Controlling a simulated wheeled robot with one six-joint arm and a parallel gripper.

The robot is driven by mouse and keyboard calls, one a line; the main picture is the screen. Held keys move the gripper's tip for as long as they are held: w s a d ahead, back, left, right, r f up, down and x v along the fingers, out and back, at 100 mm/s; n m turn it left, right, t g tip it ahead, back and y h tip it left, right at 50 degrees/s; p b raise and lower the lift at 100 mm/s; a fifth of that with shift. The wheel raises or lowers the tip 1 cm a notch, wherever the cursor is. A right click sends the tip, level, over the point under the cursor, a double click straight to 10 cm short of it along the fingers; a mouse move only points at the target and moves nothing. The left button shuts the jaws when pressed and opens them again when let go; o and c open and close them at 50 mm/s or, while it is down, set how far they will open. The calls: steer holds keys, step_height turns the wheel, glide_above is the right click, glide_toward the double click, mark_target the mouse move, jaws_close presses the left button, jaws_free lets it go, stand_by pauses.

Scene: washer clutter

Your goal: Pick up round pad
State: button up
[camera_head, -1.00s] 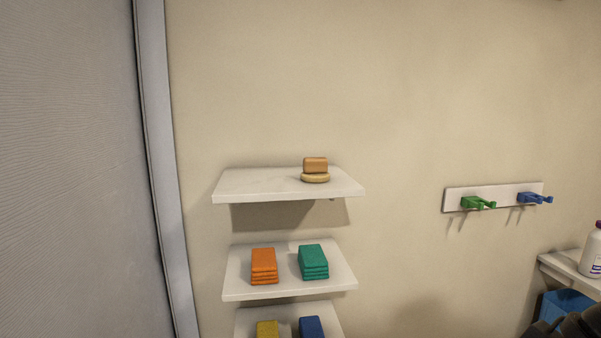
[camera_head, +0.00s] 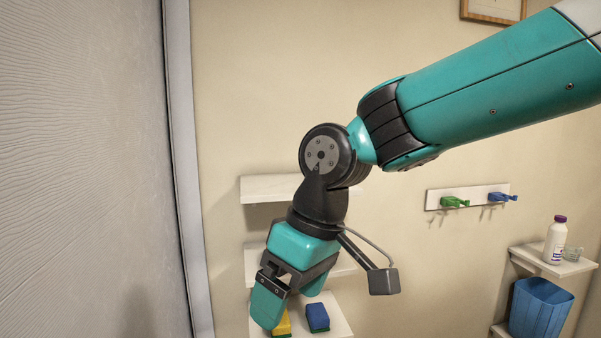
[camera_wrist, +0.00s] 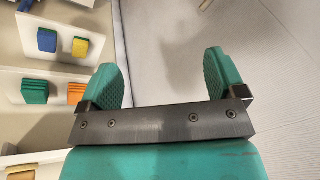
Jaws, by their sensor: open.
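The round pad is hidden behind my arm in the head view. A second earlier it showed as a cream disc under a tan block on the top shelf (camera_head: 262,188). In the wrist view a tan thing (camera_wrist: 20,172) is cut off at the lower left edge; I cannot tell if the pad shows there. My gripper (camera_head: 292,303) points down in front of the lower shelves, its fingers apart. The wrist view shows both teal fingers (camera_wrist: 160,72) spread with nothing between them.
Lower shelves hold orange cloths (camera_wrist: 76,92), teal cloths (camera_wrist: 35,91), a yellow sponge (camera_head: 283,323) and a blue sponge (camera_head: 317,317). A bottle (camera_head: 555,242) and blue bin (camera_head: 541,308) stand right. A grey panel (camera_head: 80,170) is left.

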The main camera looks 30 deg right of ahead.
steer(key=w+d+r+m+t+h+p, duration=0.1)
steer(key=w+d+r, duration=0.25)
steer(key=w, duration=0.25)
steer(key=w+d+r+m+p, duration=0.1)
steer(key=w+d+r+p, duration=0.15)
steer(key=w+r, duration=0.3)
steer(key=w+d+r+m+t+h+p, duration=0.1)
steer(key=w+d+r+m, duration=0.1)
steer(key=w+d+r, duration=0.3)
steer(key=w+d+r+m+h+p, duration=0.1)
steer(key=w+d+r+m+p, duration=0.1)
steer(key=w+d+r, duration=0.35)
steer(key=w+d+r+m+h+p, duration=0.1)
steer(key=w+d+r+m+p, duration=0.15)
steer(key=w+d, duration=0.6)
steer(key=shift+t, duration=0.4)
steer(key=p+x, duration=0.1)
steer(key=x, duration=0.2)
steer(key=p+x, duration=0.1)
steer(key=x, duration=0.3)
steer(key=d+p+x, duration=0.1)
steer(key=x, duration=0.2)
steer(key=shift+d+f, duration=0.15)
steer(key=shift+f, duration=0.25)
steer(key=shift+w+f+p, duration=0.15)
steer(key=shift+f+p, duration=0.3)
steer(key=shift+p, duration=0.4)
steer(key=p+x, duration=0.3)
steer(key=x, duration=0.1)
steer(key=shift+f, duration=0.2)
